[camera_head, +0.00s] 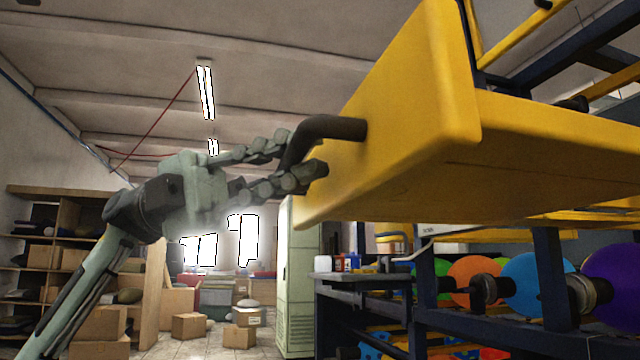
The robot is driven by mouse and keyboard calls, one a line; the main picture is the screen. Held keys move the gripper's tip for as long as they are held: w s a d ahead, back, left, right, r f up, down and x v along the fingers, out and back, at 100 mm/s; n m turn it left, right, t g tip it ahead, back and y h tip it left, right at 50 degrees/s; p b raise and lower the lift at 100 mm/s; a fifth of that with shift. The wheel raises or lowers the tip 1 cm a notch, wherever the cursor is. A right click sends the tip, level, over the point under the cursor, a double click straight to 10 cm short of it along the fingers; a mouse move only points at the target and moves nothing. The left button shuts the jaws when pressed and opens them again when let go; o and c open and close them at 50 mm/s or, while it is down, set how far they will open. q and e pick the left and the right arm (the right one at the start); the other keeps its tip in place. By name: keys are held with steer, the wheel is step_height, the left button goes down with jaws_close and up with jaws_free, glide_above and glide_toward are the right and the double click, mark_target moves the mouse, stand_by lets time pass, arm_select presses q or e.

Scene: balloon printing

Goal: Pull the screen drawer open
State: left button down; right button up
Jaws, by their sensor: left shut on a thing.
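The screen drawer (400,110) is a large yellow tray-like box at the upper right, seen from below. Its front panel carries a dark bent handle (335,128). My left gripper (300,160) comes in from the left and is shut on the handle, its fingers on either side of the bar. Part of the handle is hidden behind the fingers. The drawer stands out from the dark blue frame (552,290) of the machine. My right gripper is not in view.
Below the drawer, colored balloons, orange (473,281), blue (524,284) and purple (615,285), sit on dark holders. A pale green cabinet (298,280) stands behind. Cardboard boxes (188,326) lie on the floor, with wooden shelves (60,205) at the left.

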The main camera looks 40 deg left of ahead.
arm_select(q)
steer(key=shift+s+a, duration=0.1)
steer(key=shift+s, duration=0.05)
steer(key=c, duration=1.8)
jaws_free()
steer(key=s+a+f, duration=0.1)
steer(key=a, duration=1.1)
steer(key=shift+s+f, duration=0.35)
steer(key=shift+d, duration=0.1)
